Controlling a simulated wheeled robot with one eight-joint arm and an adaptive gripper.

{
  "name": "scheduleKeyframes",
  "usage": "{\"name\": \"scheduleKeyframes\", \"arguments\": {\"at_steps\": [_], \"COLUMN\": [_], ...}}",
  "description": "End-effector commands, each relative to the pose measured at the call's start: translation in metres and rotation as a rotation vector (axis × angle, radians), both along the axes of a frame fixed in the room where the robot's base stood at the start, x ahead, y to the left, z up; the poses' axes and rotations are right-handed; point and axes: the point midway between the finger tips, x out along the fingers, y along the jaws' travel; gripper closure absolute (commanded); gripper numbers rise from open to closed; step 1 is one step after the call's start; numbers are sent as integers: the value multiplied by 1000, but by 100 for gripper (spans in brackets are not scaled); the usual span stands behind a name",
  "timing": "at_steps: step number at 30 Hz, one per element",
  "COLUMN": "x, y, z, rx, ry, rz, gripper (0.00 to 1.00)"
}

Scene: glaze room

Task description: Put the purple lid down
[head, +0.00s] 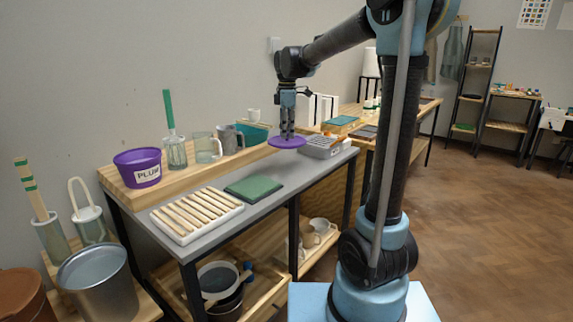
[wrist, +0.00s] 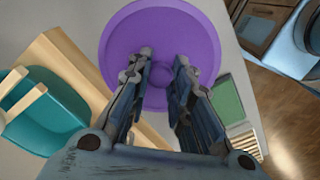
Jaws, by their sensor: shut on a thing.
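The purple lid (head: 287,143) is a round disc that hangs level under my gripper (head: 287,131), over the far part of the grey-topped bench. In the wrist view the lid (wrist: 190,35) fills the upper middle, and the fingers of my gripper (wrist: 160,70) close around its central knob, which is partly hidden. I cannot tell exactly how far the lid is above the bench. A purple tub labelled PLUM (head: 136,172) stands upright and open on the wooden shelf at the bench's left end.
The grey bench top (head: 270,203) holds a slatted rack (head: 197,214), a green mat (head: 253,188) and a grey box (head: 322,147) close right of the lid. Glass jars, a jug (head: 229,139) and a teal basin (head: 251,133) stand along the back shelf. Grey bench is bare between mat and box.

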Motion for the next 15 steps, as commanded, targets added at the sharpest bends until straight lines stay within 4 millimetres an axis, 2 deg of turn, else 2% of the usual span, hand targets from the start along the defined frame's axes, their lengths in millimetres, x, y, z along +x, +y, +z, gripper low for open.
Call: {"name": "scheduleKeyframes", "arguments": {"at_steps": [4, 12, 15], "x": [-1, -2, -1], "y": [4, 5, 4], "z": [-11, -51, -58], "rx": [0, 0, 0], "ry": [0, 0, 0], "rz": [5, 6, 6], "gripper": [100, 100, 100]}}
